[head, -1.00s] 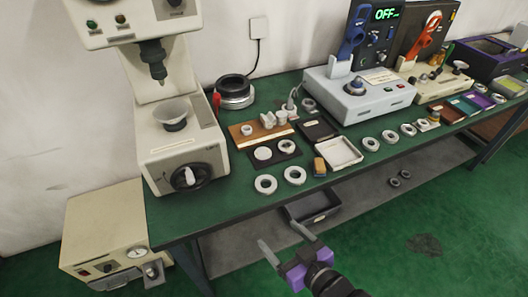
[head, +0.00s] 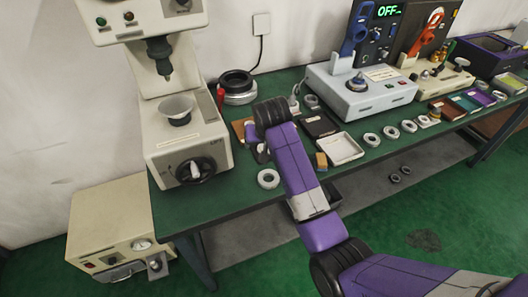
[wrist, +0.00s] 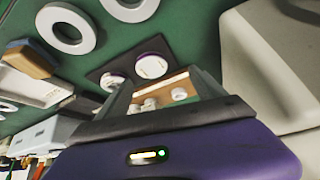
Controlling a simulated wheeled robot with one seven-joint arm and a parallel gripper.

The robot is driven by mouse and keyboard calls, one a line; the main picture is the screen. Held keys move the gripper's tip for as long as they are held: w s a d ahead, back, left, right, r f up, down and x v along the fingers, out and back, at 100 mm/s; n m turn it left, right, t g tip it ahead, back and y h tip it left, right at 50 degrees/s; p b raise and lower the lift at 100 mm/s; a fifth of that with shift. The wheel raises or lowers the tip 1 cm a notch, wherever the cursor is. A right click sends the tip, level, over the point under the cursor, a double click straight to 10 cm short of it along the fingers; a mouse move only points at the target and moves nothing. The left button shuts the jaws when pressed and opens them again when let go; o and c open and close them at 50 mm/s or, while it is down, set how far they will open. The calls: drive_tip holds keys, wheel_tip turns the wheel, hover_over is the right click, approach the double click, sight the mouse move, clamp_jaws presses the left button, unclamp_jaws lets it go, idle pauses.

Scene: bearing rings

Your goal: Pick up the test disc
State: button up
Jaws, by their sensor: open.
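Two white discs, a larger-looking one (wrist: 151,66) and another (wrist: 113,80), lie on a dark pad (wrist: 126,62) in the wrist view. I cannot tell for sure which is the test disc. My gripper (wrist: 162,86) is open, with its two fingers apart and nothing held between them. It is over the bench by the pad, and the discs show just past the fingertips. In the head view my purple arm hides the pad, the discs and most of the gripper.
Metal rings (wrist: 66,28) lie on the green bench near the pad. A wooden tray with small pale pieces (wrist: 180,93) shows between the fingers. A white tray (head: 340,148) and small wooden block (head: 321,160) are close right. The press machine (head: 185,140) stands left.

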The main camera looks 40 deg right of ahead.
drive_tip(key=shift+m+g, duration=0.4)
drive_tip(key=shift+g, duration=0.4)
drive_tip(key=shift+d+p+x, duration=0.15)
drive_tip(key=shift+d+x, duration=0.1)
drive_tip(key=shift+x, duration=1.05)
drive_tip(key=shift+d+p+x, duration=0.15)
drive_tip(key=shift+d+x, duration=0.15)
drive_tip(key=shift+x, duration=1)
drive_tip(key=shift+s+r, duration=0.1)
drive_tip(key=shift+r, duration=0.05)
drive_tip(key=shift+c, duration=0.2)
clamp_jaws()
